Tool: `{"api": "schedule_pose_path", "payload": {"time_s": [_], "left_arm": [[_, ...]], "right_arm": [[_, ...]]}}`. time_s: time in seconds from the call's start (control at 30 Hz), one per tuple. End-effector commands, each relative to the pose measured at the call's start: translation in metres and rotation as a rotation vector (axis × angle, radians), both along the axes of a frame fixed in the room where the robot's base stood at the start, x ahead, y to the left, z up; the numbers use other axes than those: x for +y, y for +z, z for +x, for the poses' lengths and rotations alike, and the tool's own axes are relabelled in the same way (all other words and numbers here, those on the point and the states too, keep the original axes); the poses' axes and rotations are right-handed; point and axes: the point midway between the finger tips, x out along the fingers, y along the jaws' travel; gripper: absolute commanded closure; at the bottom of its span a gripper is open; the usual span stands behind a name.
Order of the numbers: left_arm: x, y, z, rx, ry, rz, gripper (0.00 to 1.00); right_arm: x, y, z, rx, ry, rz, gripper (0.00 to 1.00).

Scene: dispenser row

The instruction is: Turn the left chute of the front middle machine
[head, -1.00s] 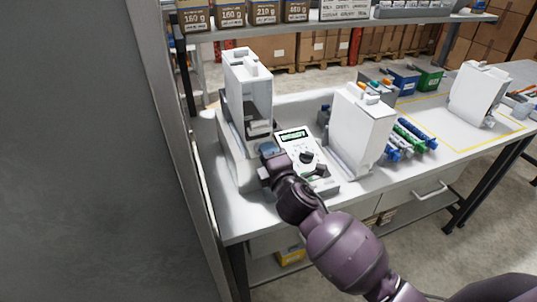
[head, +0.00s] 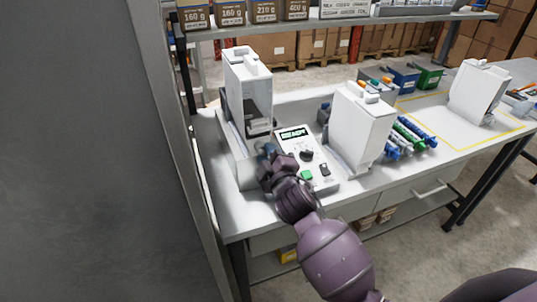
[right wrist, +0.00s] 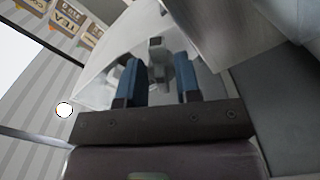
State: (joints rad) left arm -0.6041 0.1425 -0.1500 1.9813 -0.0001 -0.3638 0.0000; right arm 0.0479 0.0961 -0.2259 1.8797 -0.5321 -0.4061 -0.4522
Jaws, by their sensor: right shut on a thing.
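A white dispenser machine (head: 248,88) stands at the left of the bench, with a dark outlet low on its front. A second white machine (head: 362,125) stands in the middle and a third (head: 480,92) at the right. I cannot tell for sure which one is the front middle machine. My right gripper (head: 266,151) is low at the front of the left machine, beside the control panel. In the right wrist view its blue fingers (right wrist: 159,80) are shut on a small pale grey part (right wrist: 157,60), likely a chute. The grip is mostly hidden in the head view. My left gripper is out of view.
A control panel (head: 307,163) with a lit display and knobs lies right of my gripper. Blue and green tubes (head: 412,136) lie by the middle machine. A shelf (head: 330,22) with labelled boxes runs above. A grey wall (head: 90,150) fills the left.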

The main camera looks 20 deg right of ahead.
Motion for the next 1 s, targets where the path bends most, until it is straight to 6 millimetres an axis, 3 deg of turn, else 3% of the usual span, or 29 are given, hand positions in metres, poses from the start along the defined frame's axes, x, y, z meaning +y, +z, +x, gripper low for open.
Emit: {"api": "schedule_pose_path", "payload": {"time_s": [0.4,0.43,0.5,0.8,1.0], "left_arm": [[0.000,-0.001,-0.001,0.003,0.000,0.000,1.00],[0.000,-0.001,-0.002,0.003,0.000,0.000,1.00],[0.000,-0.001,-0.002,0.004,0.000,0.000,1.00],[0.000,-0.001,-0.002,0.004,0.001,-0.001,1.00],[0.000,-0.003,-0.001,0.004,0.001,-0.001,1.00]], "right_arm": [[0.000,-0.001,0.000,0.002,0.001,0.008,0.93],[0.000,-0.001,0.000,0.002,0.001,0.008,0.68],[0.000,-0.001,0.000,0.003,0.000,0.008,0.62],[0.000,-0.001,-0.002,0.001,0.000,0.007,0.62],[-0.001,-0.002,-0.024,0.003,0.000,0.008,0.62]]}}
